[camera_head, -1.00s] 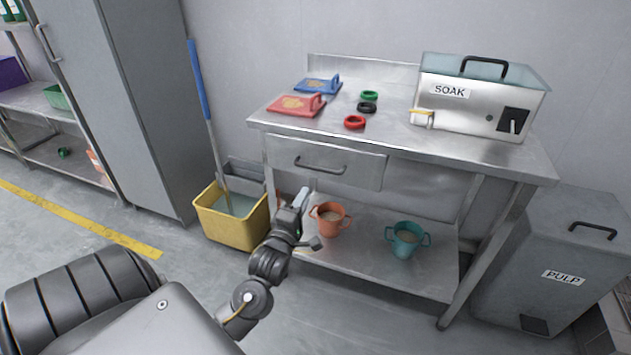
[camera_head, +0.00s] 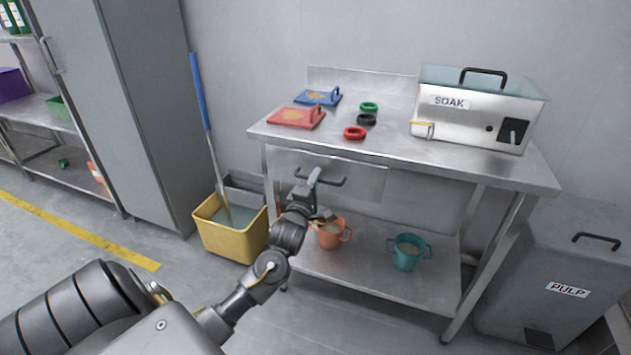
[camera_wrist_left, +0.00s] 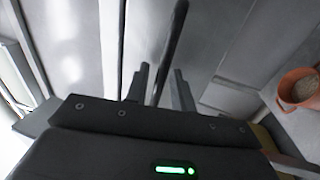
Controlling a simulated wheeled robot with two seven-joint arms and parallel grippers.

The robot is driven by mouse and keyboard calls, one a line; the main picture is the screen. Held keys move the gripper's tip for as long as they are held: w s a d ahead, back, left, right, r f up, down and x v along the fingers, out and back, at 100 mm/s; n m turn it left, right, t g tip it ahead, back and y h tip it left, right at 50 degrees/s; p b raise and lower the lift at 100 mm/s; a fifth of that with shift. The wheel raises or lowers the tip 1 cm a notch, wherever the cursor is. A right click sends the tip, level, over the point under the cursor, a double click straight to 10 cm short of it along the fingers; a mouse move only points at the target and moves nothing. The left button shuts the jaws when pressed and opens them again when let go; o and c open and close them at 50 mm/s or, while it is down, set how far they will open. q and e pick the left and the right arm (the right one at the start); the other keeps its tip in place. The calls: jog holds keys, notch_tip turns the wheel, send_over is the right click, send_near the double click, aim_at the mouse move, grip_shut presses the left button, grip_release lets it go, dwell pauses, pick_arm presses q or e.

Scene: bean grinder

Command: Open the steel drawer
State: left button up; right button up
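The steel drawer (camera_head: 362,183) sits under the top of the steel table and looks shut, its front about flush with the table edge. In the left wrist view, the dark handle (camera_wrist_left: 173,45) runs between the two fingers of my left gripper (camera_wrist_left: 160,88). The fingers are apart, with gaps visible beside the bar. My right gripper is in neither view.
A yellow mop bucket (camera_head: 230,238) stands left, the PULP bin (camera_head: 555,260) right.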

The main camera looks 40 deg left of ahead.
pick_arm(q)
jog(key=shift+w, duration=0.15)
grip_shut()
